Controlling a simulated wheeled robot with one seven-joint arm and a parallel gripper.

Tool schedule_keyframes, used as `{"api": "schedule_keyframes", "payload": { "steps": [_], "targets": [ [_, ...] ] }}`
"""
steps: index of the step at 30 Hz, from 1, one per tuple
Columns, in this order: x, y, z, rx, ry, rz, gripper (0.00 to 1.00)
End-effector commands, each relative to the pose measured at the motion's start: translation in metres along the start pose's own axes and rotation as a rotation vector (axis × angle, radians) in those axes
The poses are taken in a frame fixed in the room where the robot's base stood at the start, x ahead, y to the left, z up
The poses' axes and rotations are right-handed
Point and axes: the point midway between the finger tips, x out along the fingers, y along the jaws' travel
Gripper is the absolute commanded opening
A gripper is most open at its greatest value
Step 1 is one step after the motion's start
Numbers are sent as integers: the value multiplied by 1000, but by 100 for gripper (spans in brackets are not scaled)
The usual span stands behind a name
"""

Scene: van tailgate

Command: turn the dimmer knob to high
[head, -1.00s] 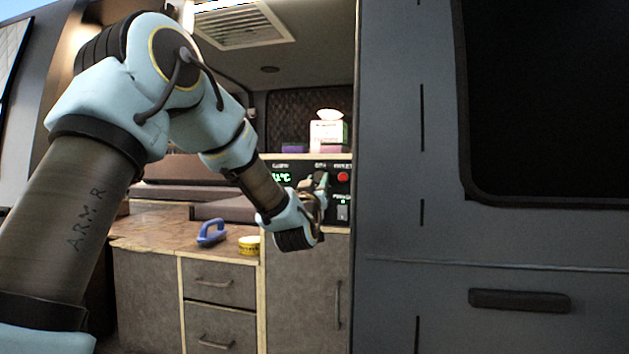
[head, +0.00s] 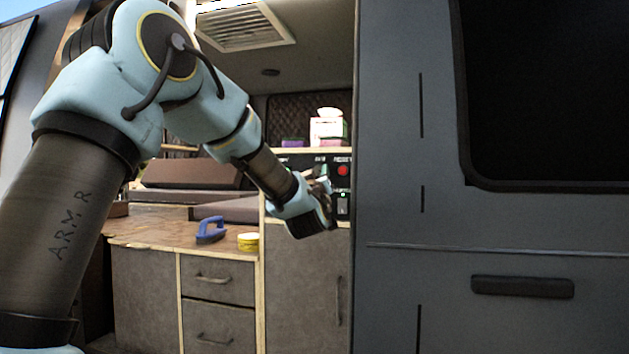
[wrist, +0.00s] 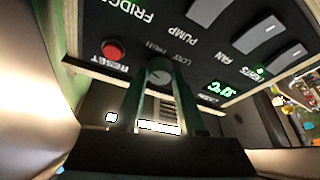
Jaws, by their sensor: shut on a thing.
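The dimmer knob (wrist: 159,71) is a small grey round knob on the black control panel (wrist: 120,18), with LOW and HIGH lettering beside it. In the wrist view my gripper (wrist: 158,82) has its two greenish fingers on either side of the knob and is shut on it. The panel appears upside down there, and I cannot read the knob's exact setting. In the head view my gripper (head: 322,190) is at the panel, and the knob is mostly hidden by it.
A red reset button (wrist: 113,50) sits close beside the knob; it also shows in the head view (head: 343,170). Rocker switches (wrist: 260,34) and a green display (wrist: 223,88) share the panel. A blue-handled tool (head: 210,230) and yellow tin (head: 248,242) stand on the counter.

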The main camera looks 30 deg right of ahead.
Motion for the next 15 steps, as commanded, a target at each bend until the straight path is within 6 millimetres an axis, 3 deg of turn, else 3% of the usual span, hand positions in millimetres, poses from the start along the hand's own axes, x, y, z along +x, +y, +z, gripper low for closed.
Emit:
{"api": "schedule_keyframes", "payload": {
  "steps": [7, 8, 15],
  "targets": [
    [0, 0, 0, -1, -2, -1, 0],
    [0, 0, 0, -1, -2, -1, 40],
    [0, 0, 0, 0, -1, -1, 67]
  ]
}}
